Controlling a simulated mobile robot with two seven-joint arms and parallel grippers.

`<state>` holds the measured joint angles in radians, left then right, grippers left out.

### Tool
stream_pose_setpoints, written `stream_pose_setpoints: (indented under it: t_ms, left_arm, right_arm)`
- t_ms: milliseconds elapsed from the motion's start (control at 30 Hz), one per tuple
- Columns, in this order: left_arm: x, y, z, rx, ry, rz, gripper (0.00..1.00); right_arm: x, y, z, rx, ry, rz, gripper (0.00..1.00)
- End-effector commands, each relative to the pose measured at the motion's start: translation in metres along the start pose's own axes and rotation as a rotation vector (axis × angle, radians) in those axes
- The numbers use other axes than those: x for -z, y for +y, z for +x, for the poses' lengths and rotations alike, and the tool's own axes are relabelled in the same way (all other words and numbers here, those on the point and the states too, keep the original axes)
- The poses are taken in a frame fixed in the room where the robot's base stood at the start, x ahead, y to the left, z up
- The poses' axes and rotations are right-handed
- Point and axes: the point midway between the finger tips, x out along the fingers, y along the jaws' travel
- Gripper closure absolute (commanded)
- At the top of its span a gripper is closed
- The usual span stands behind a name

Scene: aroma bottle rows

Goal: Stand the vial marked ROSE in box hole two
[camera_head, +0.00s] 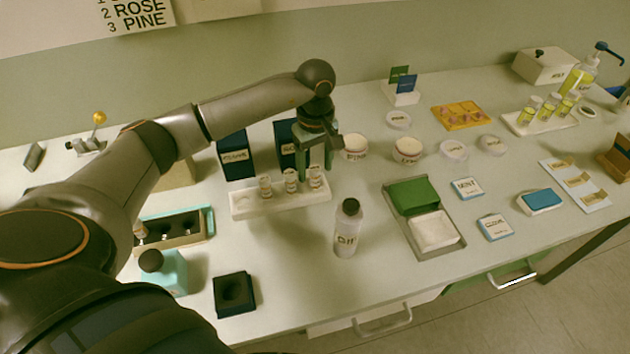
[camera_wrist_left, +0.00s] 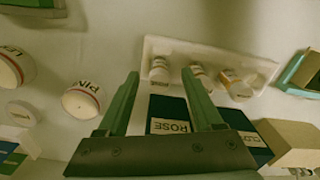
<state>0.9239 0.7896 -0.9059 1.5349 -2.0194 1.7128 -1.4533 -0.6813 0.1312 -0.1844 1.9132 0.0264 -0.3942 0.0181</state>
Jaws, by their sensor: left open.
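Several small vials stand in a white rack (camera_head: 282,205), the left (camera_head: 265,187), middle (camera_head: 291,181) and right one (camera_head: 316,177); their labels are too small to read. The rack's left end hole is empty. My left gripper (camera_head: 316,172) is open and points down at the right vial; in the left wrist view its fingertips (camera_wrist_left: 160,75) spread to either side of that vial (camera_wrist_left: 160,69), not closed on it. The box with holes (camera_head: 182,242) lies left of the rack, with a vial (camera_head: 140,232) at its left end and dark holes beside it. My right gripper is out of view.
Navy boxes, one marked ROSE (camera_wrist_left: 170,127) and one CLOVE (camera_head: 238,157), stand behind the rack. A bottle (camera_head: 347,230) stands in front of it. Round jars (camera_head: 354,147) lie right. A wall sign (camera_head: 136,14) lists 2 ROSE, 3 PINE.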

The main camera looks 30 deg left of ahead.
Motion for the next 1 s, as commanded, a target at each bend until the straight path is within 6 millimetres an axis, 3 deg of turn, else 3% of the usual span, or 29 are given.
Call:
stream_pose_setpoints:
  t_ms: [33, 100, 367, 1000]
  left_arm:
    - [-0.001, 0.000, 0.015, 0.001, -0.002, 0.000, 0.32]
    - [-0.001, 0.000, 0.023, 0.000, 0.000, -0.001, 0.32]
    - [0.000, 0.001, 0.024, -0.002, 0.000, -0.001, 0.32]
    - [0.000, 0.001, 0.024, -0.002, 0.001, -0.001, 1.00]
  right_arm:
    - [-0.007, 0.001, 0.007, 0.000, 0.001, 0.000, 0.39]
    - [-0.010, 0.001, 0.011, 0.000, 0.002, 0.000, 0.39]
    - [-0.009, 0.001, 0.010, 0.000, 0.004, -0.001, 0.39]
    - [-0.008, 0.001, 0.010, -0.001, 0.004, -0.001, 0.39]
